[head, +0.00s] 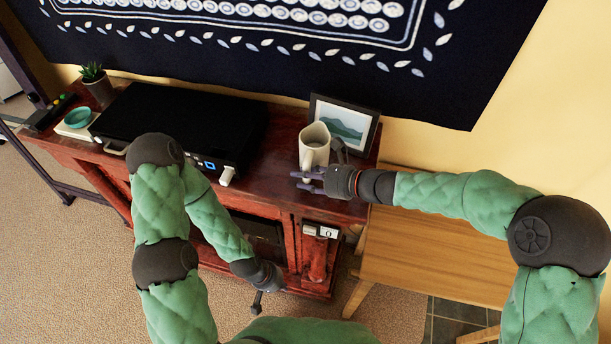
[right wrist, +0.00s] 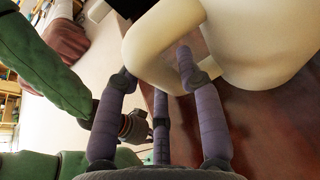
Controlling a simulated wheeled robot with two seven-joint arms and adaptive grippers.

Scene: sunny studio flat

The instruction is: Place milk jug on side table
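The cream milk jug (head: 314,140) stands upright on the red wooden cabinet, in front of a framed picture. My right gripper (head: 312,178) is at the jug's handle side. In the right wrist view its purple fingers are spread apart, with the jug's handle (right wrist: 135,52) between and just beyond the fingertips; firm contact cannot be told. The light wooden side table (head: 440,255) is to the right of the cabinet, under my right arm, and its visible top is bare. My left gripper (head: 262,295) hangs low in front of the cabinet; its fingers are too small to read.
The red cabinet (head: 270,180) also carries a black flat device (head: 180,120), the framed picture (head: 345,120), a potted plant (head: 97,85) and a teal bowl (head: 78,117). A dark patterned cloth (head: 430,85) hangs on the wall behind. Carpet (head: 60,250) is clear at left.

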